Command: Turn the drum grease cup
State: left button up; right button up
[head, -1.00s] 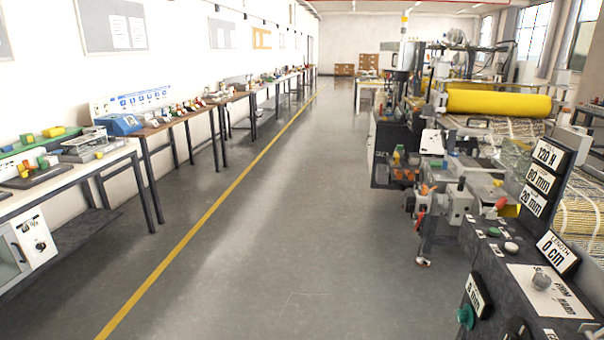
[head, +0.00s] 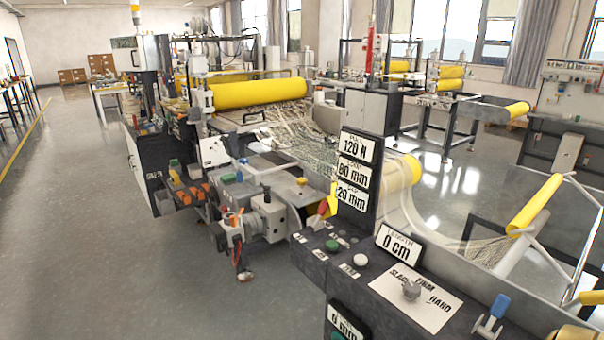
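The laminating machine (head: 280,200) stands in the middle of the head view, with a large yellow roller (head: 258,93) across its top and mesh running over it. I cannot pick out the drum grease cup for certain among the small fittings. A grey block with a round knob (head: 266,198) sits on the machine's near side, with orange and red parts beside it. Neither of my grippers is in view.
A dark control panel (head: 340,262) with readouts, buttons and a grey selector knob (head: 411,288) fills the near right. A blue-topped lever (head: 493,314) stands at the bottom right. Open grey floor (head: 110,260) lies to the left. More roller stands (head: 450,105) are behind.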

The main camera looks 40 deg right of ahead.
aim_at(302, 182)
jog(key=i+z, duration=0.45)
jog(key=i+j+z, duration=0.2)
jog(key=i+z, duration=0.2)
jog(key=i+j+z, duration=0.25)
jog(key=z, duration=0.2)
